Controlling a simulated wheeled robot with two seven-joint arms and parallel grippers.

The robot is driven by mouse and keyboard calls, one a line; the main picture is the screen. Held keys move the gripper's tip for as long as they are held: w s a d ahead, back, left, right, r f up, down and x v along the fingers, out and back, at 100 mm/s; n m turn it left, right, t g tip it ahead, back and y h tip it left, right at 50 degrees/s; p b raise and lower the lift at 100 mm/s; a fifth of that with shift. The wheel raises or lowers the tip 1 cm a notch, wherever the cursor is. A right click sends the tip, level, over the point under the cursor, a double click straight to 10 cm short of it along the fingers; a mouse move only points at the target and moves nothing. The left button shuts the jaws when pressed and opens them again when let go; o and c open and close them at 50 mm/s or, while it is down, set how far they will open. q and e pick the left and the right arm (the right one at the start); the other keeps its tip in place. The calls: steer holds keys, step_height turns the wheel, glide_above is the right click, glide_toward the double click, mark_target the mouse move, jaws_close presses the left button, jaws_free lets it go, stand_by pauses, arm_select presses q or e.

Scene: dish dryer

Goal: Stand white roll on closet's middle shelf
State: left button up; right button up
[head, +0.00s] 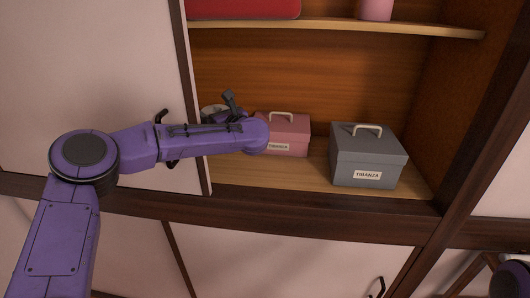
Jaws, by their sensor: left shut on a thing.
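My left arm reaches in from the left across the closet opening. My left gripper (227,107) is inside the closet, at the left end of the shelf (312,184) that bears two boxes. It is shut on a pale, rounded thing, which seems to be the white roll (209,112). Only a small part of the roll shows, behind my gripper and wrist. I cannot tell whether it is upright or touches the shelf. My right gripper is not in view; only a piece of my right arm shows at the lower right corner.
A pink box (289,127) with a handle stands just right of my left wrist. A grey box (367,157) stands further right. An upper shelf (340,29) holds a red thing (243,8) and a pink thing (376,9). A pale sliding door (90,70) borders the opening's left side.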

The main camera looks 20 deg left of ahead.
arm_select(q)
step_height(320, 180, down, 10)
steer(key=p, duration=0.3)
steer(key=shift+s+r+p, duration=0.15)
steer(key=shift+r+p, duration=0.05)
steer(key=shift+p, duration=0.1)
steer(key=shift+f, duration=0.1)
steer(key=shift+f, duration=0.1)
steer(key=o, duration=1.1)
steer(key=shift+c, duration=0.2)
steer(key=b+v, duration=0.4)
steer(key=v, duration=0.8)
